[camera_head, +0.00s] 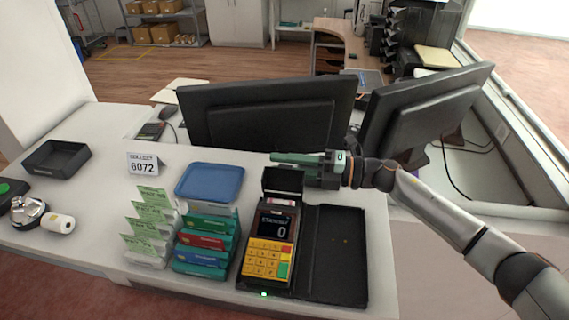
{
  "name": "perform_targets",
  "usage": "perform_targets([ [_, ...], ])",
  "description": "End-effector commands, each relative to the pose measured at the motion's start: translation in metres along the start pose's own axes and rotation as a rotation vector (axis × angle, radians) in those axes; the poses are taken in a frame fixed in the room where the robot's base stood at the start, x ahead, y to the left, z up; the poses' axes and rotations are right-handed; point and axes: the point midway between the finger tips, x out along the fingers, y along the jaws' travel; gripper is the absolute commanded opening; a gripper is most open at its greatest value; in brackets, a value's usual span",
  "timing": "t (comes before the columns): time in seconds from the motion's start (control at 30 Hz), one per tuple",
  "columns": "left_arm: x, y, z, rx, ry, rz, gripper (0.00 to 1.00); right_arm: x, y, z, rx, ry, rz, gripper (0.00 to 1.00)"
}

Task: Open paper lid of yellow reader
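The yellow reader (268,245) is a dark card terminal with yellow keys and a screen showing 0, at the front of the counter. Its black paper lid (282,181) stands raised at the far end of the reader, and a pale pinkish paper roll shows in the bay (280,201) in front of it. My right gripper (277,158) reaches in from the right, its green-tinted fingers pointing left just above and behind the lid's top edge. Whether it touches the lid is unclear. The fingers overlap in this view, so their gap is hidden. My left gripper is not in view.
A black folder-like pad (336,255) lies right of the reader. A card rack (206,240) stands close on its left, with a blue tray (210,183) behind. Two monitors (265,112) (425,105) stand beyond the gripper. A black tray (57,158) sits far left.

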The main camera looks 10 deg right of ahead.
Motion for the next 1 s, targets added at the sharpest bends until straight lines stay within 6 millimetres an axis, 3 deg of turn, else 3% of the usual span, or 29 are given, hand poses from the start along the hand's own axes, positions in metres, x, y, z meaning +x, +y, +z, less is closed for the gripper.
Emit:
perform_targets([
  [0.27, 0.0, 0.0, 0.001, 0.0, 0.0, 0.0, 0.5, -0.002, -0.001, 0.0, 0.0, -0.001, -0.001, 0.35],
  [0.7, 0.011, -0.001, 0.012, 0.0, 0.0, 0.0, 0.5, -0.065, -0.002, 0.0, 0.001, -0.001, -0.001, 0.35],
  [1.0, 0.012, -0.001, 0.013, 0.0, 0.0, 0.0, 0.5, -0.075, 0.0, 0.0, 0.0, 0.001, 0.0, 0.35],
])
